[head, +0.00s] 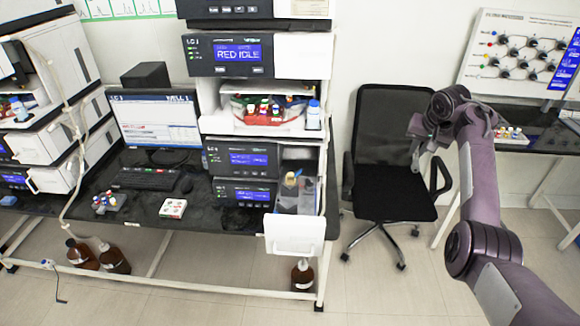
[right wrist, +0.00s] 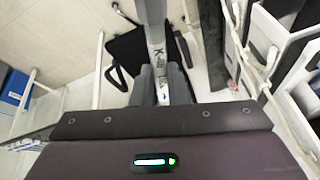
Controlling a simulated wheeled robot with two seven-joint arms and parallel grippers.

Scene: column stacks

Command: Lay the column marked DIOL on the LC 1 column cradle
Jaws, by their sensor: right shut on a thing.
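My right gripper (head: 417,148) is raised in front of the office chair, at the end of my purple-grey arm. In the right wrist view its fingers (right wrist: 162,88) are closed on a slim grey and white piece (right wrist: 160,50) with dark lettering. I cannot read DIOL on it. The LC 1 stack (head: 225,55) stands on the bench left of the gripper, its top screen reading RED IDLE. At its lower right is an open bay (head: 297,190) with a white panel (head: 294,233) in front. I cannot make out the column cradle for certain. My left gripper is out of view.
A black office chair (head: 388,187) stands between the bench and a right-hand table. A monitor (head: 155,120), keyboard (head: 146,179), vial rack (head: 107,202) and white box (head: 173,208) are on the bench. Floor before the chair is clear.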

